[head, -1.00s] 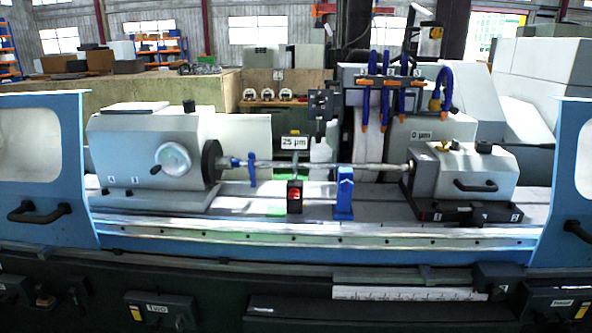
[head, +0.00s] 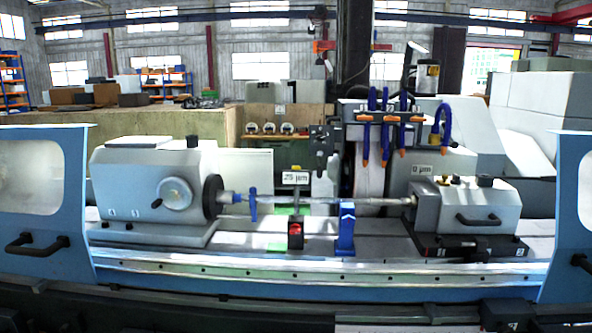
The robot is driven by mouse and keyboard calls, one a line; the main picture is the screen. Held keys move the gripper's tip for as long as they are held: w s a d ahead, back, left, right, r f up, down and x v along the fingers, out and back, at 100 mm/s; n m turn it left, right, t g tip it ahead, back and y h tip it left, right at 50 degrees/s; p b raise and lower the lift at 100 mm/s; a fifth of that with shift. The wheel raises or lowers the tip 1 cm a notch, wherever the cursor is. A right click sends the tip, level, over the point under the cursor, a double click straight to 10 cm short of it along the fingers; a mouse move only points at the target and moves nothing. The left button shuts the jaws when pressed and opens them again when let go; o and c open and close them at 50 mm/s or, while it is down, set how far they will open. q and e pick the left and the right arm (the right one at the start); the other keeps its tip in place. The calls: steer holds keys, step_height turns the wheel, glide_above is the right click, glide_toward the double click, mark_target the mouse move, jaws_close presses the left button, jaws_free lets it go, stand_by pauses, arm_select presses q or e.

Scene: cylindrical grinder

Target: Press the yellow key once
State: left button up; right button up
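No part that I can clearly tell as the yellow key shows in the head view. The cylindrical grinder fills the middle, with its bed (head: 300,272) running across. The grey headstock (head: 150,185) with a round dial is at the left, and the tailstock (head: 478,205) is at the right. A small yellowish part (head: 442,181) sits on top of the tailstock, too small to identify. The machine's dark lower front is mostly cut off by the bottom edge. Neither of my grippers is in view.
A thin shaft (head: 300,201) spans between headstock and tailstock, with a blue support (head: 346,229) and a gauge with a red face (head: 296,230). Blue doors with dark handles flank the opening, at left (head: 75,210) and right (head: 565,230). Blue coolant hoses (head: 386,100) hang behind.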

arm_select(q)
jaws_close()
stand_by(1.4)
